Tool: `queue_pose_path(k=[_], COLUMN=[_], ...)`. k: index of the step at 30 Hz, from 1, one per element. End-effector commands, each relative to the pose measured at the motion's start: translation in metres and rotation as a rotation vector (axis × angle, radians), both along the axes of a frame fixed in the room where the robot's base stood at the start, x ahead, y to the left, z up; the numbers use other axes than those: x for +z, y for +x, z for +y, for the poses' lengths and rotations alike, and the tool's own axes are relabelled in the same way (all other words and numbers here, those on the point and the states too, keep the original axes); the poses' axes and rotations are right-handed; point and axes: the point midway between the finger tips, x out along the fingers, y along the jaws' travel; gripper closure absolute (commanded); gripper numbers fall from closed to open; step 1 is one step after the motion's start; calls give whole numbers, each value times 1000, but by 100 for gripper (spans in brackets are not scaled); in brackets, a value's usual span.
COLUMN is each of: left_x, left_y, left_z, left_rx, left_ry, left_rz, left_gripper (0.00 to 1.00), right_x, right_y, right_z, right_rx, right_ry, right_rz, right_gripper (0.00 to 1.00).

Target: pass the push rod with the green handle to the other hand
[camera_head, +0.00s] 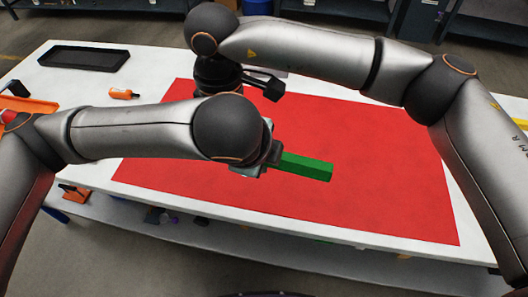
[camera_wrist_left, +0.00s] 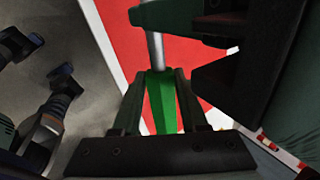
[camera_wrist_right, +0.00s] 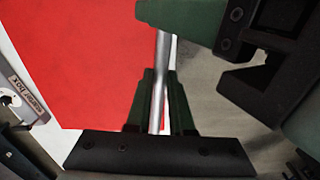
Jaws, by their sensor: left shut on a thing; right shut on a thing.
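The push rod has a green handle (camera_head: 305,167) and a thin silver shaft. In the left wrist view the green handle (camera_wrist_left: 161,105) lies between the fingers of my left gripper (camera_wrist_left: 159,75), which is shut on it. The silver shaft (camera_wrist_left: 155,48) runs on from the handle towards my other gripper. In the right wrist view the shaft (camera_wrist_right: 159,85) passes between the fingers of my right gripper (camera_wrist_right: 161,72), which is shut on it. Both grippers hold the rod at once, above the red mat (camera_head: 390,170). In the head view my left arm hides the shaft.
The white table (camera_head: 55,130) carries the red mat. A black tray (camera_head: 85,58) lies at the back left, with an orange-handled item (camera_head: 123,94) in front of it. An orange bin (camera_head: 14,103) stands at the left edge. The mat's right side is clear.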

Motion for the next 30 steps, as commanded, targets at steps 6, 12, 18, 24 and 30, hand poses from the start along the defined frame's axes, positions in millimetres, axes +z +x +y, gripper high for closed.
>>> queue_pose_path(k=[6,12,18,24,30], left_x=[-1,-1,0,0,0], left_y=[-1,-1,-1,-1,-1], left_z=[0,0,0,0,0], left_rx=[-2,-3,-3,-2,-2], left_ry=[2,3,2,1,0], left_rz=[2,3,3,2,1], left_gripper=[92,100,100,100,100], right_x=[1,1,1,1,0], right_y=[1,2,2,1,1], right_z=[-1,-1,-1,-1,-1], right_rx=[0,-1,-1,-1,-1], right_ry=[-1,-2,-2,-1,-1], right_rz=[-4,-5,-5,-4,-3], right_gripper=[100,100,79,56,45])
